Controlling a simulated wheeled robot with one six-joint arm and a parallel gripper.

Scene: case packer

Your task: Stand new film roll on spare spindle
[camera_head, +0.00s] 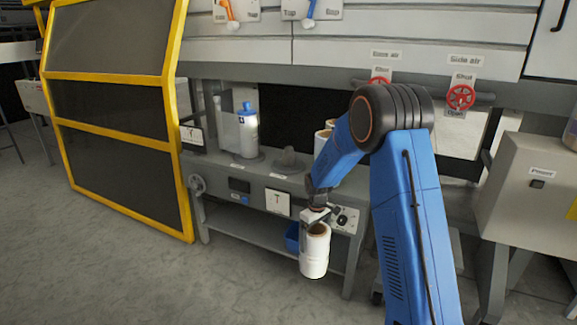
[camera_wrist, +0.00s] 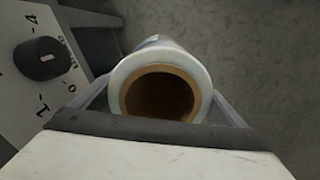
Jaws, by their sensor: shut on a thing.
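A white film roll (camera_head: 314,253) with a brown cardboard core hangs upright in front of the bench in the head view. My gripper (camera_head: 317,218) is shut on it near its upper end. In the wrist view the roll (camera_wrist: 120,85) sits between both fingers, its open core facing the camera. A dark grey, short peg-like piece on a round base (camera_head: 288,161) stands on the bench top behind a small label; it looks like the spare spindle, and it carries no roll. The held roll is in front of and below it, well apart.
A white cylinder with a blue top (camera_head: 248,135) stands on the bench left of the peg. More white rolls (camera_head: 322,140) stand behind my arm, partly hidden. The bench front has a dial (camera_wrist: 42,58) close by the roll. A blue bin (camera_head: 292,237) sits below.

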